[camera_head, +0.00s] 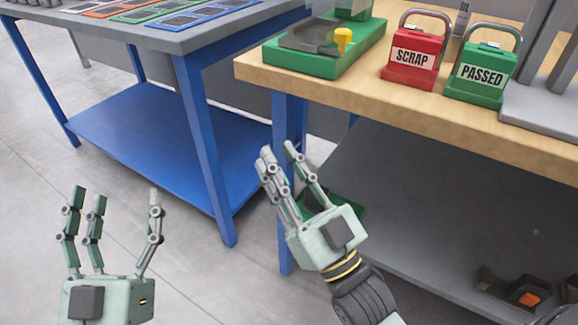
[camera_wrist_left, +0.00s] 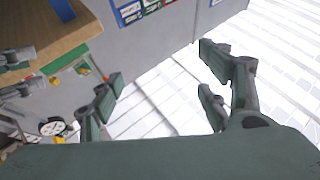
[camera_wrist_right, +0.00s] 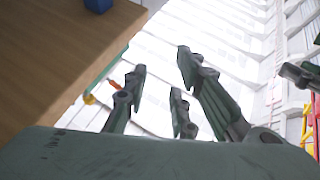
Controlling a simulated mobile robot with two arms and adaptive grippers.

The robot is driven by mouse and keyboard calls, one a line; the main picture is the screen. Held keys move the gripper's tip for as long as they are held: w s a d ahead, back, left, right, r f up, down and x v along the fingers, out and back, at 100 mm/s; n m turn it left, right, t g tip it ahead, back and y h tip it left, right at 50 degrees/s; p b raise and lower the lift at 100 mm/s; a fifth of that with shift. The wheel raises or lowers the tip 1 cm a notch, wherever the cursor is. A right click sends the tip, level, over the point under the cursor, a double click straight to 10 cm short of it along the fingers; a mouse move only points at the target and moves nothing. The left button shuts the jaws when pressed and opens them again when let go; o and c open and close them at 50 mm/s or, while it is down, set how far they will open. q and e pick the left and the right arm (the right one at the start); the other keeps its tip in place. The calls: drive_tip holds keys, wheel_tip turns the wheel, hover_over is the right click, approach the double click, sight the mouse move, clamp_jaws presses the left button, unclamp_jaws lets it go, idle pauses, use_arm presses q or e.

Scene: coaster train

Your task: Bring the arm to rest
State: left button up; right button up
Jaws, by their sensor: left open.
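My left gripper (camera_head: 115,215) is at the lower left of the head view, fingers pointing up and spread apart, with nothing between them. Its fingers also show spread and empty in the left wrist view (camera_wrist_left: 160,85). My right gripper (camera_head: 278,158) is near the middle of the head view, in front of the wooden table's left leg and below the tabletop's edge. Its fingers point up and to the left. In the right wrist view its fingers (camera_wrist_right: 158,85) stand apart with nothing between them. Neither gripper touches anything that I can see.
The wooden table (camera_head: 460,125) holds a green fixture (camera_head: 310,62), a red SCRAP block (camera_head: 413,60) and a green PASSED block (camera_head: 482,72). A blue-legged table (camera_head: 190,38) with framed cards stands at the left, with a blue lower shelf (camera_head: 150,140). Open floor (camera_head: 40,200) lies at the left.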

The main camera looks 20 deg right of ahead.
drive_tip(key=shift+s+d+f+m+h, duration=0.1)
drive_tip(key=shift+d+f+m+h, duration=0.35)
drive_tip(key=shift+d+m+h, duration=0.2)
drive_tip(key=shift+a, duration=0.15)
